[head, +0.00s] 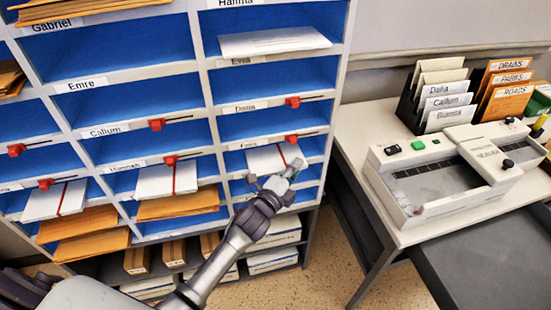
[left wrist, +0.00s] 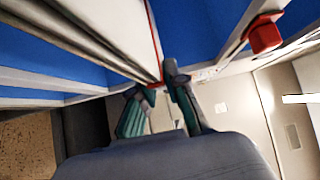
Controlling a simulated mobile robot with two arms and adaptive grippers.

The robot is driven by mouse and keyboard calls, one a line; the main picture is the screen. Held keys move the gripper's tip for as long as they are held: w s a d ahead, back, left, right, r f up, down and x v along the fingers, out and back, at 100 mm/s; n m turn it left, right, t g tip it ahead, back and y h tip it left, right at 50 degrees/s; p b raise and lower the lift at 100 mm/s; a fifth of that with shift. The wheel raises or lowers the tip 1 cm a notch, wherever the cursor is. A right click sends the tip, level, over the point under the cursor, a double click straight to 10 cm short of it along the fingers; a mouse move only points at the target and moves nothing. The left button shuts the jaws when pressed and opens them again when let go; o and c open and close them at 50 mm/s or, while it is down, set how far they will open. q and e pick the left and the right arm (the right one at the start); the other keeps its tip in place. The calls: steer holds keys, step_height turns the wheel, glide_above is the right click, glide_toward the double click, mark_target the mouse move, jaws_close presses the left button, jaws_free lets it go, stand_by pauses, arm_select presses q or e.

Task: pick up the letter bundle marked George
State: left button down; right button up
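No label reading George can be made out in either view. A white letter bundle with a red band (head: 268,158) lies in the right column's slot of the blue and white shelf unit and sticks out at the front. My left gripper (head: 291,170) is at the front end of this bundle. In the left wrist view, the bundle (left wrist: 122,28) comes down to the fingertips (left wrist: 158,86), which sit close together at its corner. Whether they are clamped on it cannot be told. The name on the bundle is not visible. My right gripper is out of view.
Other red-banded white bundles (head: 165,179) (head: 55,200) and brown envelopes (head: 90,243) lie in lower slots. Red tabs (head: 292,102) stick out from shelf edges. At right, a table (head: 362,125) holds a grey machine (head: 440,170) and a rack of named cards (head: 445,102).

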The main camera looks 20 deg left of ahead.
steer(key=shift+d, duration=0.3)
